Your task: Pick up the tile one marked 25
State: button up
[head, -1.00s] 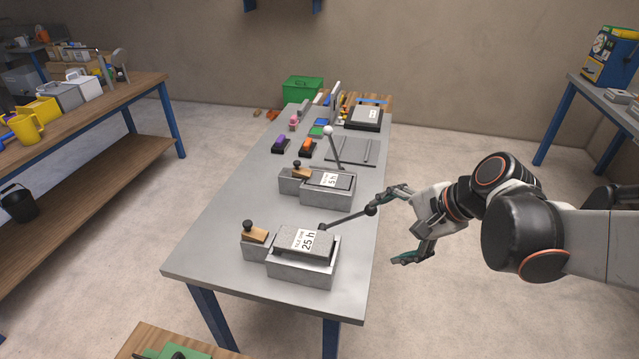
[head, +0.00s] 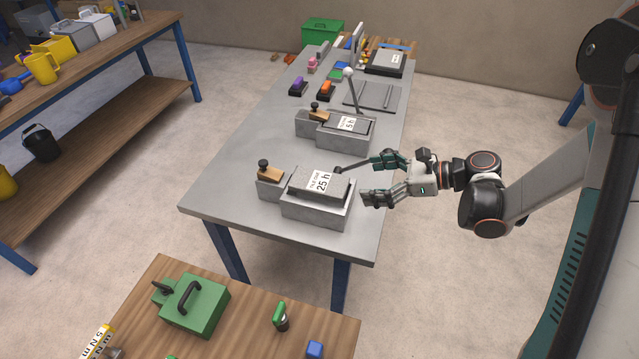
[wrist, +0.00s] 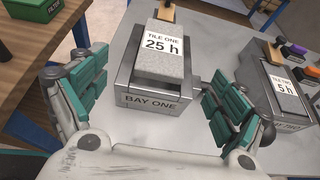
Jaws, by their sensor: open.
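Tile one (head: 313,184) is a grey slab with a white label reading "TILE ONE 25 h". It lies on top of a grey metal block (head: 315,212) near the front of the long table; the wrist view shows this block marked "BAY ONE" (wrist: 150,103), with tile one (wrist: 165,60) on it. My gripper (head: 374,178) is open and empty, just right of the block. In the wrist view its two fingers (wrist: 154,96) are spread wide, with the bay and tile beyond and between them. The tile's far end is near the picture's top.
A second block with tile two (head: 350,126), marked 5 h, stands behind. A wooden piece with a black knob (head: 270,172) sits left of tile one. A lever (head: 352,166) projects beside the tile near my gripper. A low wooden bench (head: 250,330) is in front.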

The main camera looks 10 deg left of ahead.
jog(key=b, duration=0.2)
send_near(322, 182)
jog(key=x, duration=0.4)
jog(key=shift+s+a+r, duration=0.1)
jog(key=shift+s, duration=0.25)
jog(key=x, duration=0.1)
jog(key=b+x, duration=0.1)
jog(key=x, duration=0.1)
jog(key=b+x, duration=0.1)
jog(key=shift+w+a+f, duration=0.15)
jog(key=shift+w+f, duration=0.2)
jog(key=shift+a, duration=0.35)
jog(key=c, duration=1.6)
